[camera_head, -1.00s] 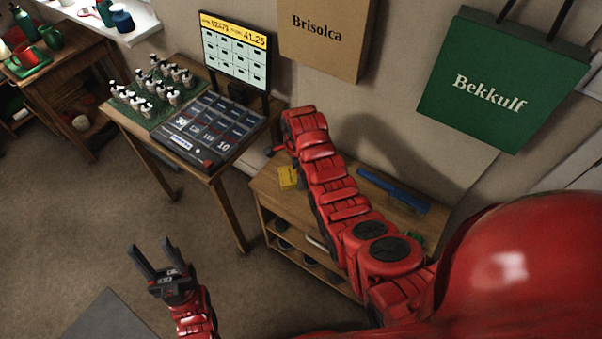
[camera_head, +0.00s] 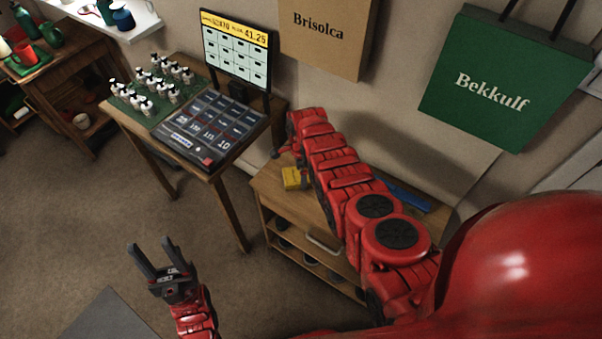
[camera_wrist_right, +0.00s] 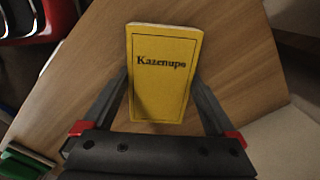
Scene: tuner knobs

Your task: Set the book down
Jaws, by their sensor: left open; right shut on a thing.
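The yellow book (camera_head: 291,179), with "Kazenups" on its cover, shows in the head view at the far-left part of the low wooden shelf unit. In the right wrist view the book (camera_wrist_right: 163,85) lies between the two fingers of my right gripper (camera_wrist_right: 162,88), which is shut on it. Wood fills the view behind it; I cannot tell whether the book touches the wood. In the head view my right arm hides most of that gripper. My left gripper (camera_head: 154,260) is open and empty above the floor.
The low shelf unit (camera_head: 433,218) carries a blue object (camera_head: 408,196), partly behind my right arm. A desk with a black console (camera_head: 212,130), a screen (camera_head: 236,48) and several small bottles stands to the left. Brisolca (camera_head: 322,35) and Bekkulf (camera_head: 500,85) panels hang behind.

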